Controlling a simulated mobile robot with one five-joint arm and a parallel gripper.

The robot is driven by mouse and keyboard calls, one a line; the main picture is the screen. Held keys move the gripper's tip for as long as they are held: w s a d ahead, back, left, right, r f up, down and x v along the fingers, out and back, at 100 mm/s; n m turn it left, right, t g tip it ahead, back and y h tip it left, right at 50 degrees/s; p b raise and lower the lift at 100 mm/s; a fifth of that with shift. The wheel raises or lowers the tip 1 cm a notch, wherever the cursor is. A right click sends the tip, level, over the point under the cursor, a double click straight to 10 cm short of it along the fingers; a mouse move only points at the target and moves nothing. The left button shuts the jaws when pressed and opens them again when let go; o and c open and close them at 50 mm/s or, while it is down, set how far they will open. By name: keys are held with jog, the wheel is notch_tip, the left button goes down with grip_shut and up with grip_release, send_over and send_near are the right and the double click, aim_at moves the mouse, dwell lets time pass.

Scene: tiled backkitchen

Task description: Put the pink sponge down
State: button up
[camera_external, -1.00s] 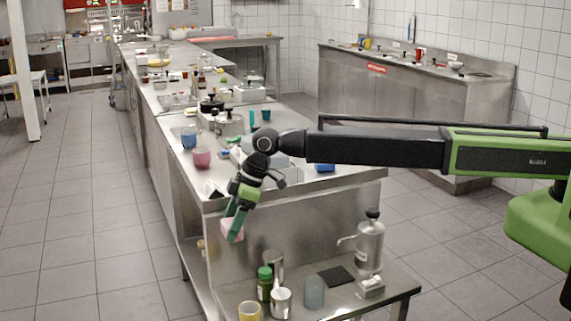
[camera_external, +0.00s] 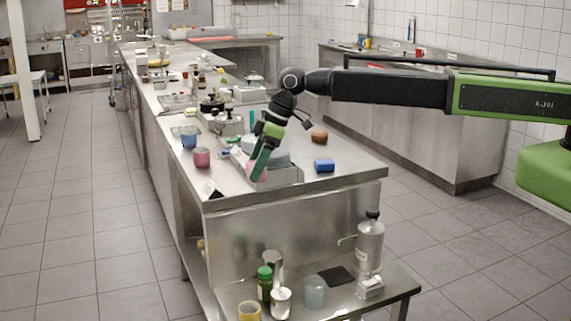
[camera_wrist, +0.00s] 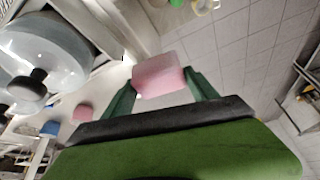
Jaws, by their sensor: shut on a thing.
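The pink sponge (camera_external: 257,173) is held between the green fingers of my gripper (camera_external: 260,165), above the near part of the steel counter (camera_external: 235,187). In the external view the fingers partly hide it, and I cannot tell how high it is above the surface. In the wrist view the pink sponge (camera_wrist: 158,75) shows plainly between the two fingertips of my gripper (camera_wrist: 160,82), with grey floor tiles behind it.
A lidded pot (camera_wrist: 45,55) is left of the fingers in the wrist view. A steel tray (camera_external: 285,177) lies beside the gripper. A blue block (camera_external: 324,165), brown item (camera_external: 319,136), pink cup (camera_external: 202,158) and blue cup (camera_external: 188,137) stand around.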

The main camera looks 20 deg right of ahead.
jog(key=w+d+r+m+p, duration=0.1)
jog(key=w+d+r+p, duration=0.2)
jog(key=d+r, duration=0.45)
jog(key=w+d+f+m+t, duration=0.1)
jog(key=w+d, duration=0.3)
jog(key=d, duration=1.1)
jog(key=w+d+m+h, duration=0.1)
jog(key=w+d+m, duration=0.2)
jog(key=d, duration=1.2)
jog(key=w+d+f+m+t+b, duration=0.1)
jog(key=w+d, duration=0.4)
jog(key=d, duration=1)
jog(key=shift+w+f+m+t+h, duration=0.3)
jog(key=shift+f+m+h, duration=0.1)
jog(key=shift+m, duration=0.5)
jog(key=a+f+b, duration=0.2)
jog(key=a, duration=0.1)
jog(key=w+a+f+b, duration=0.1)
jog(key=a+f+b, duration=0.1)
jog(key=a, duration=0.2)
jog(key=a+f+b, duration=0.3)
jog(key=a, duration=0.1)
jog(key=shift+w, duration=0.35)
jog(key=shift+a, duration=0.35)
notch_tip(320, 180, down, 4)
jog(key=b, duration=0.4)
jog(key=shift+f, duration=0.15)
jog(key=shift+r, duration=0.2)
jog(key=shift+f, duration=0.1)
jog(key=o, duration=1.3)
